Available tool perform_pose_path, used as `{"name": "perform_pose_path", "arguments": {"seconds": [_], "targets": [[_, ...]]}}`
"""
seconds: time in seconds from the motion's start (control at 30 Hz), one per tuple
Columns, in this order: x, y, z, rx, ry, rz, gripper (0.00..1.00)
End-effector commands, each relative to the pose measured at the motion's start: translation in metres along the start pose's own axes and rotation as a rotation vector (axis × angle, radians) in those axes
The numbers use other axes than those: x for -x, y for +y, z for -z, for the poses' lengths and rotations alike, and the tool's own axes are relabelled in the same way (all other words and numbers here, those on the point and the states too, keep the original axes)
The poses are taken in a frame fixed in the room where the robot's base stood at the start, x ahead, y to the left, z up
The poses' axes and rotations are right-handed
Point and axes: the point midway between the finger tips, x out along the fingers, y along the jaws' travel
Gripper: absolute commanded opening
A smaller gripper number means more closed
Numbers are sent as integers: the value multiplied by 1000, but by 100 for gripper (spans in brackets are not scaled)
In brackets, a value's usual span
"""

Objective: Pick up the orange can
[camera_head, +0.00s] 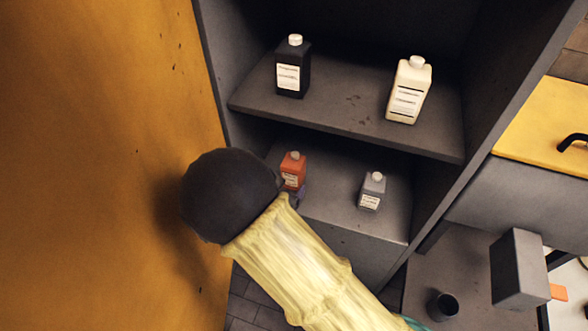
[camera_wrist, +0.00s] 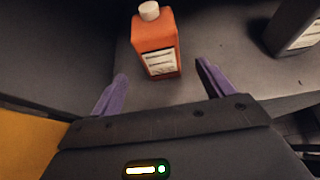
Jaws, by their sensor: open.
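The orange can (camera_head: 293,165) is a small upright container with a pale cap and a white label. It stands on the lower shelf (camera_head: 335,217) of the grey cabinet, near its left side. In the wrist view the orange can (camera_wrist: 157,45) stands just beyond the fingertips. My gripper (camera_wrist: 160,80) is open, with one purple finger to the left of the can and one to the right. No finger visibly touches it. In the head view my arm hides most of the gripper, and only a bit of purple finger shows below the can.
A grey bottle (camera_head: 372,190) stands to the right on the same shelf; it also shows in the wrist view (camera_wrist: 294,28). A black bottle (camera_head: 293,68) and a white bottle (camera_head: 408,90) stand on the upper shelf (camera_head: 340,118). A yellow panel (camera_head: 100,150) is close on the left.

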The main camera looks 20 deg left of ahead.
Motion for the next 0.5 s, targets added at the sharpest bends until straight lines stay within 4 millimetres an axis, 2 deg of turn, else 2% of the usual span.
{"name": "perform_pose_path", "arguments": {"seconds": [0.2,0.3,0.5], "targets": [[-35,-2,-1,-1,0,4,80],[-41,-2,-1,-1,1,3,80],[-41,-2,0,-1,1,3,80]]}}
